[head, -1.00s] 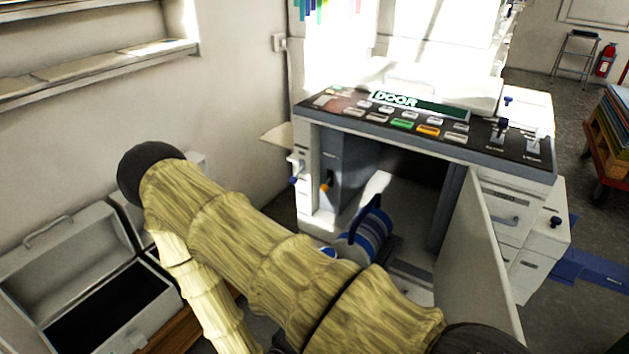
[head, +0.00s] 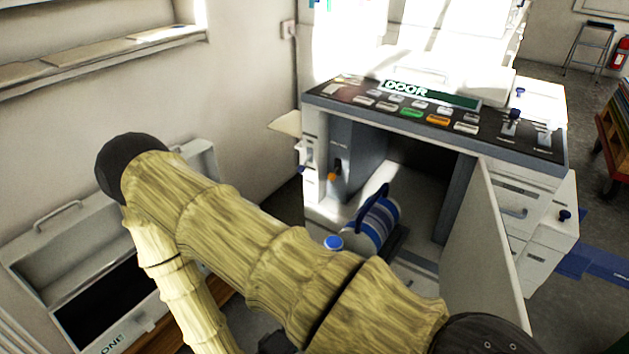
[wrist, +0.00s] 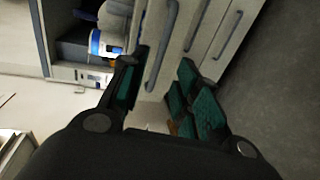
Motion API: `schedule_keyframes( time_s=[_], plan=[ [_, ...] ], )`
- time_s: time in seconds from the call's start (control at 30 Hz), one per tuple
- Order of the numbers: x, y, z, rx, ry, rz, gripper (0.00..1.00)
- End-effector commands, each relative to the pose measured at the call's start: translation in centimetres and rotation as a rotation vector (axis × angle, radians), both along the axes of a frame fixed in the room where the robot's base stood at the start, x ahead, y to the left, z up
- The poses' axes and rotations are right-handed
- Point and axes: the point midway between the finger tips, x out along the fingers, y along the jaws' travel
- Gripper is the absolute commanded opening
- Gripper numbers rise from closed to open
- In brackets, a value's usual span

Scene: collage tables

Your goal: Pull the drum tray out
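The drum (head: 376,222), a blue-and-white striped cylinder with a dark blue handle, sits in the open compartment of the grey machine, on a dark tray (head: 400,240). A blue round knob (head: 333,243) shows at its near end. My arm covers the front of the tray in the head view. In the wrist view the drum (wrist: 98,42) shows at upper left, beyond my gripper (wrist: 158,82). The gripper's green-padded fingers are spread wide with nothing between them. It is apart from the drum. In the head view my gripper is hidden.
The machine's door (head: 480,245) stands open to the right of the compartment. An orange-tipped lever (head: 333,176) is on the compartment's left side. An open grey case (head: 105,280) lies at lower left. The button panel (head: 430,110) tops the machine.

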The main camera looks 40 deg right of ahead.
Motion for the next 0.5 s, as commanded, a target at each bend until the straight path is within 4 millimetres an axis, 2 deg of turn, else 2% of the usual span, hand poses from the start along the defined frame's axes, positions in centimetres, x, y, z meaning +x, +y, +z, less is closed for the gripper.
schedule_keyframes(
  time_s=[0.2, 0.5],
  plan=[
    [-0.6, 3.3, 0.7, 0.001, 0.000, 0.002, 0.31],
    [-0.9, 5.0, 1.0, 0.000, 0.000, 0.001, 0.31]
  ],
)
